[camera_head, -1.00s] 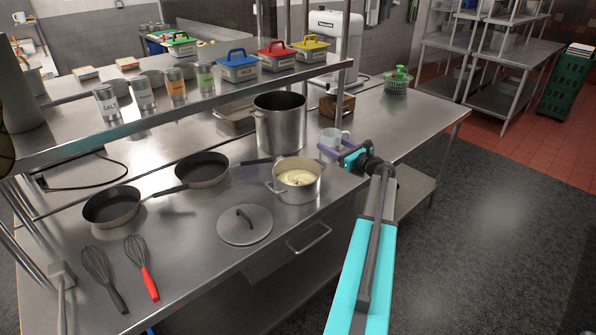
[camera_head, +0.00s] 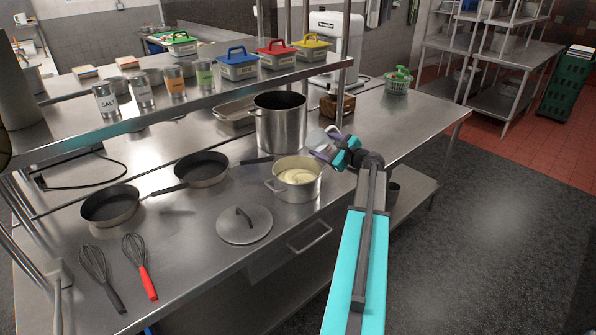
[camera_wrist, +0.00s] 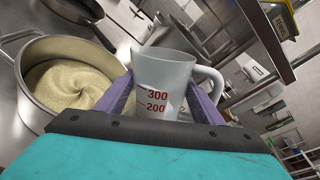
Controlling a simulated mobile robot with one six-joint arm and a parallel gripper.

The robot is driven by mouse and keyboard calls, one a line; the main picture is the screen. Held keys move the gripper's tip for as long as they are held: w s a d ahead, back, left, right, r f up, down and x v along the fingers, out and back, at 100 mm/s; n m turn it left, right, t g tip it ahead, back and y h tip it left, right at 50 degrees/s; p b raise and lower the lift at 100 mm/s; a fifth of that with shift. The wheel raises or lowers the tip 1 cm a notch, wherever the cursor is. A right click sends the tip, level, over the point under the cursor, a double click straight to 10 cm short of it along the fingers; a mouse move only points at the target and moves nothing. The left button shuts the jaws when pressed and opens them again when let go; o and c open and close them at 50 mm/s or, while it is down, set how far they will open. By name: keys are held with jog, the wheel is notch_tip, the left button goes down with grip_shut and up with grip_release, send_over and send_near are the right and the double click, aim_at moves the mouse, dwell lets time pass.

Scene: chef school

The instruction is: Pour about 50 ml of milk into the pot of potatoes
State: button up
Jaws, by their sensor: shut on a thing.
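My gripper (camera_head: 326,146) is shut on a measuring jug (camera_head: 317,137) beside the pot, above the counter. In the wrist view the jug (camera_wrist: 162,76) sits between my purple fingers, with red marks 200 and 300 and its handle to the right. The jug looks tilted toward the pot in the head view. How much milk it holds cannot be told. The pot of potatoes (camera_head: 283,190) stands on the counter just left of the jug, open, with pale mash (camera_head: 298,177) swirled inside; the mash also shows in the wrist view (camera_wrist: 68,88). No stream of milk is visible.
A tall steel pot (camera_head: 280,125) stands behind the potato pot. A lid (camera_head: 244,225) lies in front-left of it. Two pans (camera_head: 201,168) and two whisks (camera_head: 139,263) are further left. The shelf (camera_head: 200,110) crosses above the counter's rear.

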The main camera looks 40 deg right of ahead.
jog(key=shift+w+a+f+n+h+b, duration=0.1)
jog(key=shift+a+f+n+h+b, duration=0.25)
jog(key=shift+n, duration=0.45)
jog(key=shift+f+n+g+b, duration=0.3)
jog(key=shift+n+g, duration=0.2)
jog(key=shift+n, duration=0.3)
jog(key=shift+w+f+n+h, duration=0.1)
jog(key=shift+f+n+h, duration=0.1)
jog(key=shift+n+h, duration=0.3)
jog(key=shift+a+r+n+g+h, duration=0.25)
jog(key=shift+r+n+g, duration=0.2)
jog(key=shift+n, duration=0.25)
dwell(0.5)
jog(key=shift+w+a+f, duration=0.1)
jog(key=shift+w+a, duration=0.05)
dwell(0.8)
